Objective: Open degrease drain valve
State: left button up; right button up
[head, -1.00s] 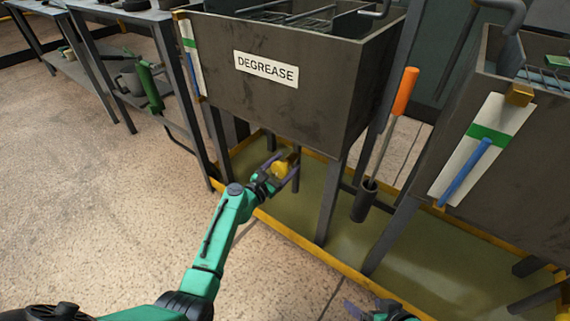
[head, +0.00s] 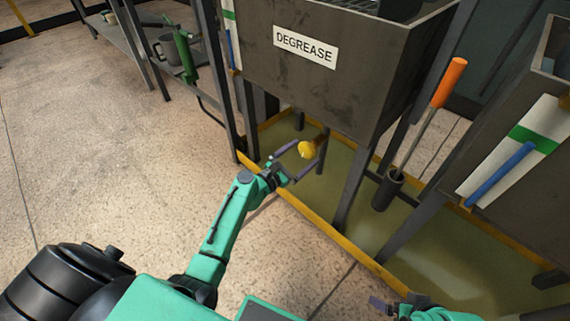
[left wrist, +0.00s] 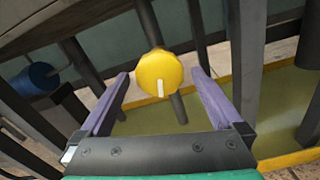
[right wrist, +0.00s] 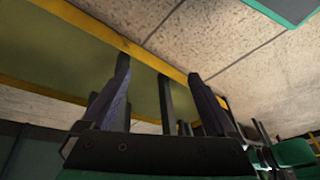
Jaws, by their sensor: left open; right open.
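The degrease tank (head: 320,75) is a dark grey box on legs with a white DEGREASE label (head: 305,48). Its drain valve shows as a round yellow knob (head: 306,149) on a pipe below the tank. In the left wrist view the knob (left wrist: 159,74) carries a white mark pointing down in the picture. My left gripper (head: 292,160) is open, with the knob just ahead of its fingertips, between them in the left wrist view (left wrist: 160,85). I cannot tell whether they touch it. My right gripper (head: 385,305) is open and empty near the bottom edge of the head view.
A yellow-edged drip tray (head: 345,232) lies under the tanks, with tank legs (head: 352,185) standing in it. An orange-handled tool (head: 449,83) stands in a dark holder (head: 388,190). Another tank (head: 535,150) is at right. Floor at left is clear.

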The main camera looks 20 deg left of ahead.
pick_arm(q)
jog(key=v, duration=0.9)
jog(key=shift+s+p, duration=0.2)
jog(key=shift+p, duration=0.15)
pick_arm(e)
jog(key=shift+g+h, duration=0.6)
jog(key=shift+g, duration=0.3)
jog(key=s+d+r, duration=0.2)
jog(key=shift+s+d+r, duration=0.2)
jog(key=shift+d+r, duration=0.1)
jog(key=shift+d, duration=0.1)
